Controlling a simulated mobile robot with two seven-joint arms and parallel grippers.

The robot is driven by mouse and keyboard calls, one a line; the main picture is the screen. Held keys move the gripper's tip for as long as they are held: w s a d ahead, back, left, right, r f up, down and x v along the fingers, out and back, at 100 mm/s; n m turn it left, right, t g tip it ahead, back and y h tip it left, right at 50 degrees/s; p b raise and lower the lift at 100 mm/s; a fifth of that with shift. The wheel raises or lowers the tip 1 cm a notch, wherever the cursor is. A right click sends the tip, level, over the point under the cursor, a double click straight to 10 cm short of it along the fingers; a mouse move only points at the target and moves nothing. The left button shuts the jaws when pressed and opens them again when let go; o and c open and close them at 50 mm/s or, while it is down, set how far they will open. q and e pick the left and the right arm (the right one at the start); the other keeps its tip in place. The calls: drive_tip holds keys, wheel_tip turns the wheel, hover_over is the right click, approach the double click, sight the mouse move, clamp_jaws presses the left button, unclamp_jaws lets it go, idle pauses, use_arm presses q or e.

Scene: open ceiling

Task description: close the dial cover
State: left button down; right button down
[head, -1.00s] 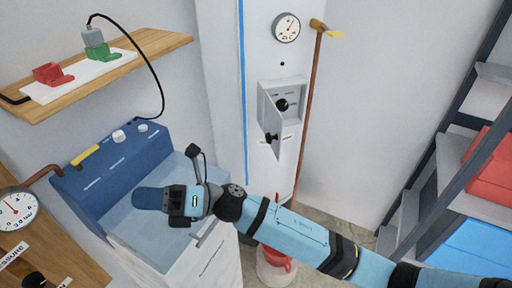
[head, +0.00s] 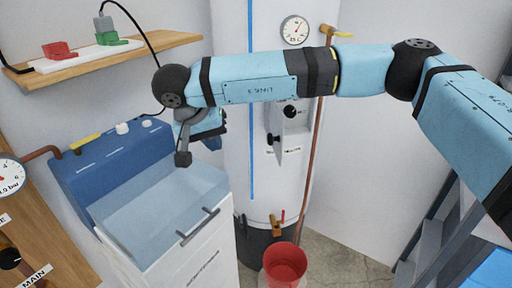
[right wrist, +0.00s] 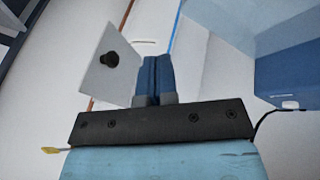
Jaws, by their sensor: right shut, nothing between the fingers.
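The dial cover (head: 278,152) is a small pale door hanging open on the box on the white cylinder, its free edge swung out towards me. The black dial (head: 291,111) shows inside the box. In the right wrist view the cover (right wrist: 104,80) is a tilted pale panel with a black knob (right wrist: 110,59). My right gripper (head: 222,124) is left of the cover in the head view, partly hidden by its own wrist. In the wrist view its blue fingers (right wrist: 152,62) are shut and empty, just beside the cover; contact cannot be told. My left gripper is out of view.
A blue-and-white cabinet (head: 150,205) with a bar handle stands at left below a wooden shelf (head: 130,55). A copper pipe (head: 312,150) runs down right of the box. A red bucket (head: 285,262) stands on the floor. A dark-framed rack (head: 430,235) is at right.

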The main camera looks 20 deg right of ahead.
wheel_tip(320, 180, up, 3)
drive_tip(key=w+d+t+h, duration=0.1)
drive_tip(key=w+d+h, duration=0.1)
drive_tip(key=d, duration=0.1)
drive_tip(key=w+d+f, duration=0.2)
drive_tip(key=d+f, duration=0.5)
drive_tip(key=d, duration=0.2)
drive_tip(key=shift+w+f, duration=0.15)
drive_tip(key=shift+w, duration=0.15)
drive_tip(key=shift+s+d, duration=0.1)
drive_tip(key=shift+d, duration=0.05)
